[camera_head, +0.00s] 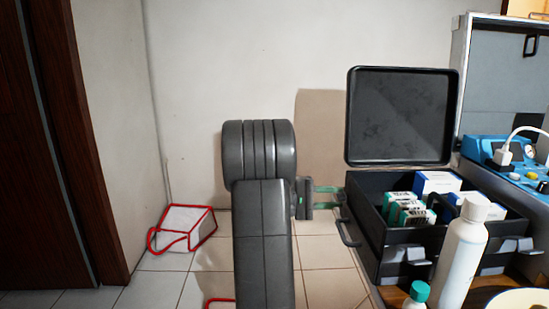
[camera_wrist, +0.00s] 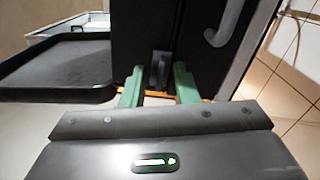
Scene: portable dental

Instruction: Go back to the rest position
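My gripper (camera_head: 328,197) reaches right from my dark arm, at the left side of an open black case (camera_head: 368,222). Its two green fingers are apart, one above the other in the head view. In the wrist view my gripper (camera_wrist: 158,85) shows a finger on each side of a small dark latch (camera_wrist: 160,70) on the case wall. There are gaps between the latch and the fingers; whether either touches the case is unclear. The case's lid (camera_head: 400,115) stands raised behind it, and also shows at the left of the wrist view (camera_wrist: 60,70).
A white bottle (camera_head: 461,250) and a green-capped bottle (camera_head: 417,294) stand in front. A red-edged white bag (camera_head: 187,228) lies on the floor at left. The tiled floor (camera_head: 330,287) is mostly clear.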

